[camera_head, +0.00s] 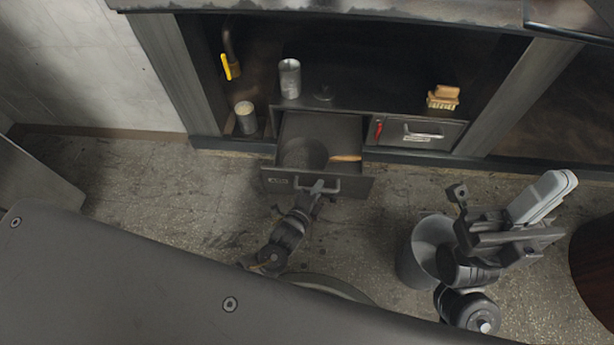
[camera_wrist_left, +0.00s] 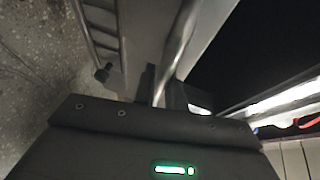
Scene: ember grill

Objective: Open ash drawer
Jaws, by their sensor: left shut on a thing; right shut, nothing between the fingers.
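The ash drawer (camera_head: 318,183) is pulled well out of the low cabinet, its inside visible from above. A dark round container (camera_head: 303,154) and a wooden handle (camera_head: 346,158) lie in it. My left gripper (camera_head: 318,188) is shut on the bar handle at the drawer's front. In the left wrist view the bar handle (camera_wrist_left: 178,50) runs up from between the dark fingers (camera_wrist_left: 164,90). My right gripper (camera_head: 548,195) is shut and empty, raised at the right, apart from the cabinet and drawer.
A closed compartment with a handle (camera_head: 420,134) sits right of the drawer. A grey bucket (camera_head: 418,262) stands under my right arm. The floor left of the drawer is clear.

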